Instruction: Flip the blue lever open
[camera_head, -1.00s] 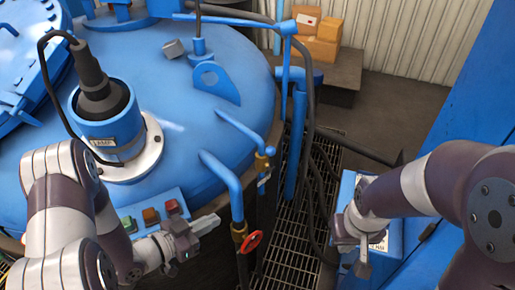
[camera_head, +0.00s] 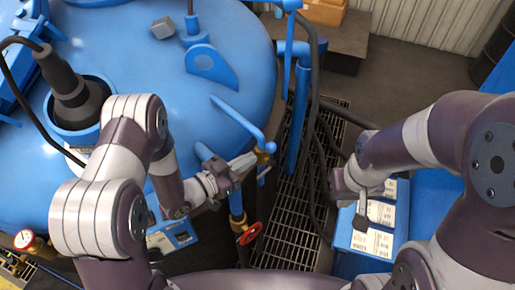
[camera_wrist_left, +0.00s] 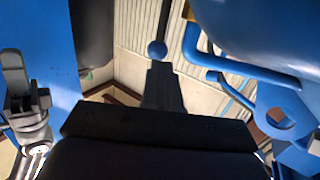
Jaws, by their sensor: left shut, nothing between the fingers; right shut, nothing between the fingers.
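The blue lever (camera_head: 238,118) slants across the right rim of the blue furnace lid in the head view. In the left wrist view, my left gripper's dark fingers (camera_wrist_left: 163,86) point at a blue ball (camera_wrist_left: 157,48) on a thin rod; I cannot tell if this belongs to the lever. My right gripper (camera_head: 366,218) is shut and empty over a blue box with white labels.
A red handwheel (camera_head: 251,233) sits on a pipe just below my left gripper. A vertical blue pipe (camera_head: 297,105) and black hoses (camera_head: 318,100) stand right of the lever. A blue lifting lug (camera_head: 211,66) rises from the lid. Floor grating (camera_head: 285,235) lies between furnace and labelled box (camera_head: 350,240).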

